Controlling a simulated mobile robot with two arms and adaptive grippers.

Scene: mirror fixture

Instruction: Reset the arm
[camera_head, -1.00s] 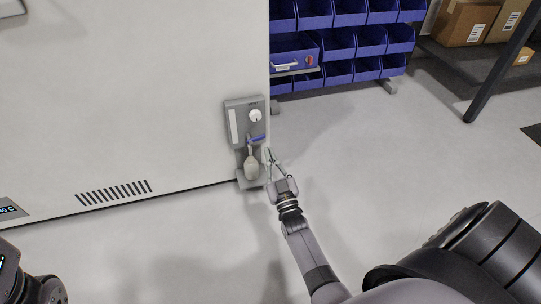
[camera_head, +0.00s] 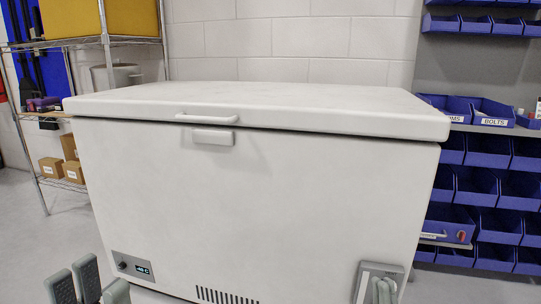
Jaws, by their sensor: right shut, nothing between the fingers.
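A white chest freezer (camera_head: 260,215) fills the middle of the head view, its lid (camera_head: 255,108) down. My left gripper (camera_head: 86,280) reaches up into the bottom left corner, in front of the freezer; its grey fingers stand apart with nothing seen between them. Most of both arms and the lower part of the panel are out of frame.
A wire shelf (camera_head: 40,190) with boxes stands at the left. Blue bins (camera_head: 495,190) fill a rack at the right, close to the freezer's side. A white block wall (camera_head: 290,40) is behind. Grey floor (camera_head: 60,235) shows at the left.

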